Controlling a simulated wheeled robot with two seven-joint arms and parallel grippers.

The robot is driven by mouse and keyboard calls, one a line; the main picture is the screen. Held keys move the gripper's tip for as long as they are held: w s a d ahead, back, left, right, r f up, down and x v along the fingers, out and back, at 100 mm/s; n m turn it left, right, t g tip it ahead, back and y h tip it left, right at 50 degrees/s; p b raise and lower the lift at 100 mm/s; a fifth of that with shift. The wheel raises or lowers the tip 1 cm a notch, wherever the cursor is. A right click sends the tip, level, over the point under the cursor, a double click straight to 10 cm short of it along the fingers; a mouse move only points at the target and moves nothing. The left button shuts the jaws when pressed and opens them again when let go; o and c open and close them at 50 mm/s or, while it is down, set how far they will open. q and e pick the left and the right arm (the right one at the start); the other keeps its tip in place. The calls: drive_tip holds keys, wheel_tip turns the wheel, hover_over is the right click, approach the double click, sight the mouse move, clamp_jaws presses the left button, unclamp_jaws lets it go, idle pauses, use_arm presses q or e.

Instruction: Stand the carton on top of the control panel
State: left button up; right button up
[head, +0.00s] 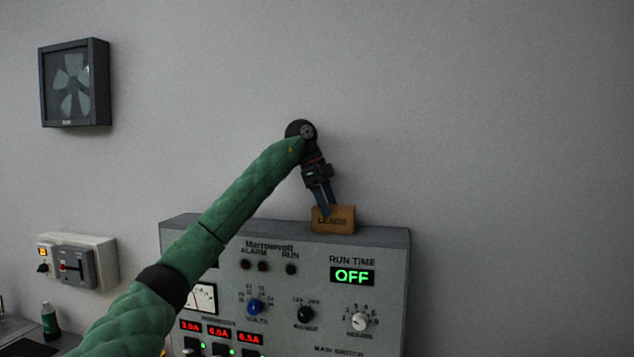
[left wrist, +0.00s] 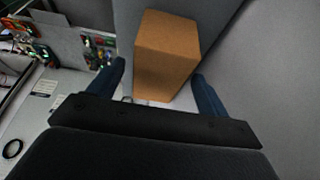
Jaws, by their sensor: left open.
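The carton (head: 345,221) is a small brown box marked "LEADS". It stands on top of the grey control panel (head: 384,240), towards the right part of its top edge. My left gripper (head: 327,209) points down at the carton from above, with its fingers overlapping it in the head view. In the left wrist view the carton (left wrist: 168,52) lies between the two blue fingers, with a gap visible on each side. The left gripper is open. My right gripper is in neither view.
A wall fan (head: 74,83) hangs at the upper left. A switch box (head: 76,262) is on the wall at the left, with a dark green bottle (head: 49,321) below it. The panel front carries knobs and red displays. The wall above the panel is bare.

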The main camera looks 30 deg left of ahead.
use_arm(q)
drive_tip(key=b+v, duration=0.1)
drive_tip(key=v, duration=0.3)
drive_tip(key=shift+a, duration=0.1)
drive_tip(key=b+v, duration=0.1)
drive_tip(key=v, duration=0.2)
drive_tip(key=shift+a+r+b, duration=0.1)
drive_tip(key=shift+r+b, duration=0.25)
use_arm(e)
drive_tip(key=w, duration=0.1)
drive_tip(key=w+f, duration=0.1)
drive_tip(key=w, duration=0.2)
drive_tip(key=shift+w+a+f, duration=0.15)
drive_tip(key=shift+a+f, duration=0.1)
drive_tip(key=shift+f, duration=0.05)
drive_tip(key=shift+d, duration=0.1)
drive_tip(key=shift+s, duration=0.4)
